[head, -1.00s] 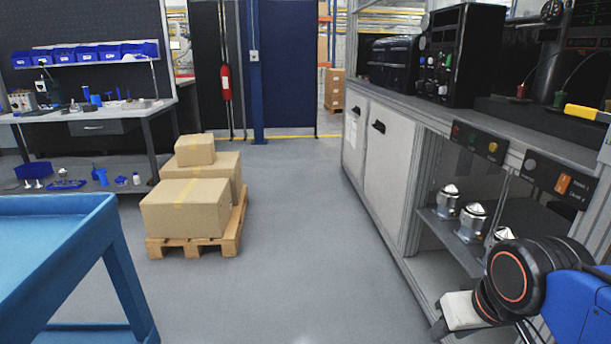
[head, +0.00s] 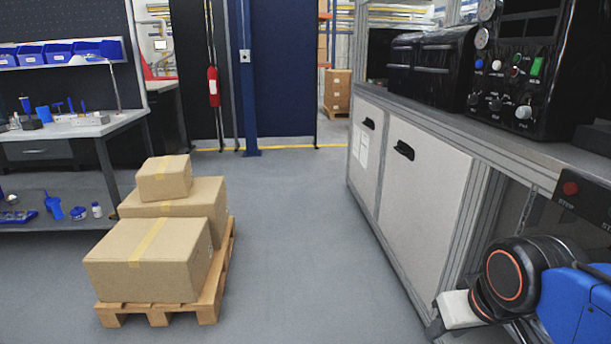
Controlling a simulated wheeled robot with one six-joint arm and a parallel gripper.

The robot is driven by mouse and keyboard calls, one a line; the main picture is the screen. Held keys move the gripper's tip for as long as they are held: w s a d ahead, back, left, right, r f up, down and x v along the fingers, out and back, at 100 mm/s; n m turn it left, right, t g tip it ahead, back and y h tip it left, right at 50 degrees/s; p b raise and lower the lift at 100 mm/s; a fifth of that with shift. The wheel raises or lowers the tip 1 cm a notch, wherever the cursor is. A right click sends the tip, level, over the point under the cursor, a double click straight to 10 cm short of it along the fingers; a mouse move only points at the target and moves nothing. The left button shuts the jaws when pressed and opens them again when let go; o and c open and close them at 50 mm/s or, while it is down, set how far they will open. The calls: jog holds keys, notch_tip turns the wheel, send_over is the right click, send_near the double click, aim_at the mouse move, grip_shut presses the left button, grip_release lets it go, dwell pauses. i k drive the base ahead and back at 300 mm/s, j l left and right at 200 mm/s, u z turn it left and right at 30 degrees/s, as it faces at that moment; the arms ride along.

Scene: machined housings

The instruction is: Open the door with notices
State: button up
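The door with notices (head: 363,158) is the farther of two pale grey cabinet doors under the bench on the right. White sheets show on its face and a black handle sits near its top. It looks closed. The nearer plain door (head: 420,190) has its own black handle (head: 404,150) and also looks closed. My arm, black and blue, shows at the lower right. Its pale end piece (head: 459,310) is low beside the bench front, well short of the doors. The fingers cannot be made out.
Stacked cardboard boxes (head: 151,260) on a wooden pallet (head: 213,300) stand left of the aisle. A workbench (head: 75,127) with blue bins is farther left. The grey floor (head: 300,240) between pallet and cabinet is clear. Black equipment (head: 515,75) stands on the bench top.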

aim_at(368, 122)
jog(key=i, duration=3.1)
